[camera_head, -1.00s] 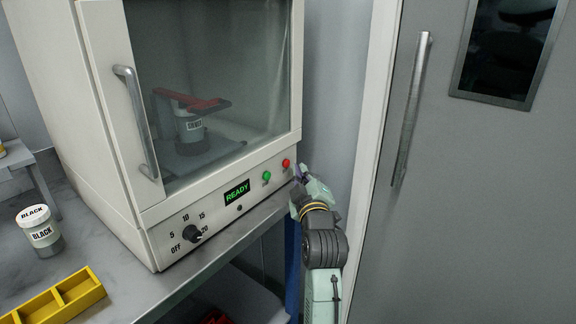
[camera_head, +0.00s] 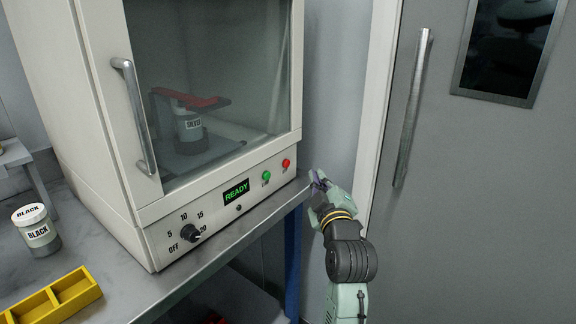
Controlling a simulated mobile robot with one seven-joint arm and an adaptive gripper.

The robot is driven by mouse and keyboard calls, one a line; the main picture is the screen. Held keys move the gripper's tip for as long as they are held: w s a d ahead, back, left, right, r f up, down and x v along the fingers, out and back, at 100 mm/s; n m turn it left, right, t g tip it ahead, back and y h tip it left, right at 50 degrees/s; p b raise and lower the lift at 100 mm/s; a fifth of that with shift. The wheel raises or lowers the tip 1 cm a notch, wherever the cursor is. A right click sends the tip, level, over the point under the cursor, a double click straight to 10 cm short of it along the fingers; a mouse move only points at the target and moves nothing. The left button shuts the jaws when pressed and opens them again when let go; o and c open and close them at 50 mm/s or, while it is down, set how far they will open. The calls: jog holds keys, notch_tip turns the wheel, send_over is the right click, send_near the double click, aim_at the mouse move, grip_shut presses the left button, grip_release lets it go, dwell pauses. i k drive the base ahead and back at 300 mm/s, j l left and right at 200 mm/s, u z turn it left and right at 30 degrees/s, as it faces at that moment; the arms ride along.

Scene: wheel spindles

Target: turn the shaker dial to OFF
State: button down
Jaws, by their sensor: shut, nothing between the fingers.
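The shaker (camera_head: 140,232) is a cream cabinet with a glass door, standing on the metal bench. Which mark the dial points to is too small to tell. A green lit display (camera_head: 236,191) reads READY. My gripper (camera_head: 315,178) is shut and empty, right of the panel's right end and well away from the dial. Its fingertips are small and partly hidden by the wrist.
A green button (camera_head: 266,176) and a red button (camera_head: 286,163) sit on the panel. A silver jar (camera_head: 188,124) under a red clamp is behind the glass. A grey door (camera_head: 470,220) stands right.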

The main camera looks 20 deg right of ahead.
aim_at(189, 233)
jog(key=k+j, duration=0.1)
jog(key=k, duration=0.4)
jog(key=k+j, duration=0.1)
jog(key=k, duration=0.4)
